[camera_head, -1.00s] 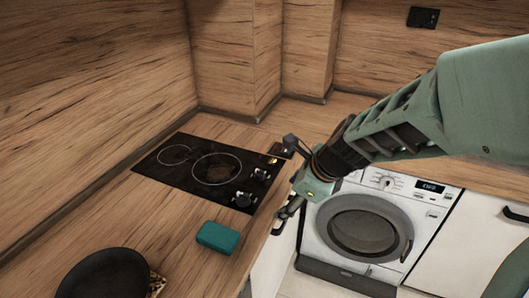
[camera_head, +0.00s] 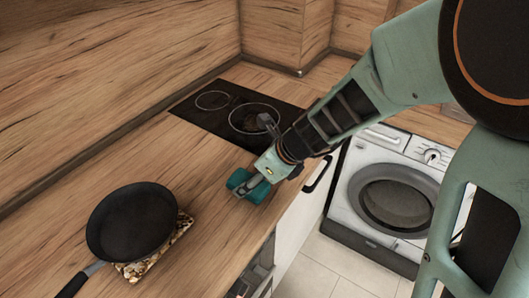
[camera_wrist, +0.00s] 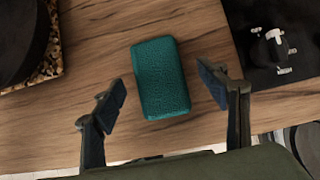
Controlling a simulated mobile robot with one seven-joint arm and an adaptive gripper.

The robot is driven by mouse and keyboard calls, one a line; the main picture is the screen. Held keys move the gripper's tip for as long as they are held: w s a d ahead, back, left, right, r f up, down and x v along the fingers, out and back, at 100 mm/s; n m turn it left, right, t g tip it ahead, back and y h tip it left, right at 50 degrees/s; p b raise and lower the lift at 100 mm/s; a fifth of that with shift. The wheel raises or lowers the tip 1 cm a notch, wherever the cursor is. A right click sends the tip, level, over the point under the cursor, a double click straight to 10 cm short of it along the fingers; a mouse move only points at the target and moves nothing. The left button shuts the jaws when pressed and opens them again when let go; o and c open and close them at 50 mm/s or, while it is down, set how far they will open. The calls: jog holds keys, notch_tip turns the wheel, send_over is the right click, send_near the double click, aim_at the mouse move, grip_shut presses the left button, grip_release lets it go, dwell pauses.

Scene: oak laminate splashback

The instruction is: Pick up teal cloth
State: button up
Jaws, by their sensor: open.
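The teal cloth (camera_wrist: 160,78) is a folded, thick rectangular block lying flat on the wooden counter. In the wrist view it lies between and just ahead of the two open fingers of my gripper (camera_wrist: 164,100), with a gap on each side. In the head view the teal cloth (camera_head: 240,181) sits near the counter's front edge, partly hidden by my gripper (camera_head: 258,183). My gripper is empty and does not appear to touch the cloth.
A black frying pan (camera_head: 131,222) rests on a speckled board (camera_head: 150,262) to the left. A black cooktop (camera_head: 222,112) lies behind the cloth. A washing machine (camera_head: 393,197) stands to the right, below the counter. Bare counter separates pan and cloth.

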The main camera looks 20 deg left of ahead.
jog(key=x, duration=0.3)
jog(key=shift+b, duration=0.3)
jog(key=shift+c, duration=0.5)
jog(key=c, duration=1.2)
notch_tip(320, 180, up, 10)
jog(key=p, duration=0.4)
